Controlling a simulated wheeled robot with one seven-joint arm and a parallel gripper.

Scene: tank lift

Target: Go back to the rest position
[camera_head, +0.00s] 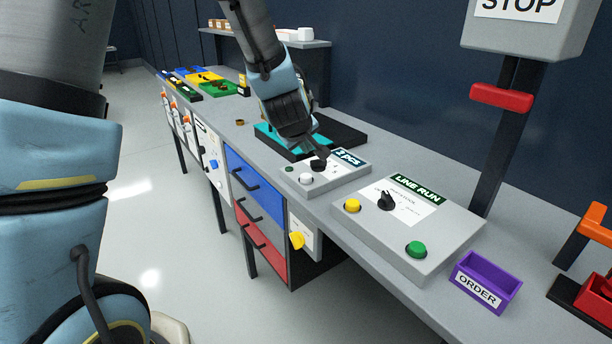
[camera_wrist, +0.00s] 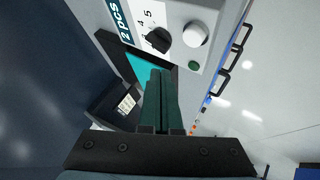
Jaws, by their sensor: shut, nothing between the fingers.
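My gripper (camera_head: 318,150) is at the end of my arm, low over the workbench, just above and behind the small grey box with a "pcs" label (camera_head: 345,178). In the wrist view my gripper's dark green fingers (camera_wrist: 160,74) are together, with nothing between them. The black knob (camera_wrist: 158,40) of that box shows just beyond the fingertips. I cannot tell whether the fingertips touch it; they appear apart from it in the wrist view. A white button (camera_wrist: 195,33) and a small green light (camera_wrist: 194,65) are beside the knob.
A larger "LINE RUN" box (camera_head: 430,240) with a yellow button, a black knob and a green button stands to the right. A purple "ORDER" tray (camera_head: 486,283) and a post with a STOP sign (camera_head: 515,8) are further right. A teal tray (camera_head: 270,132) lies behind my gripper.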

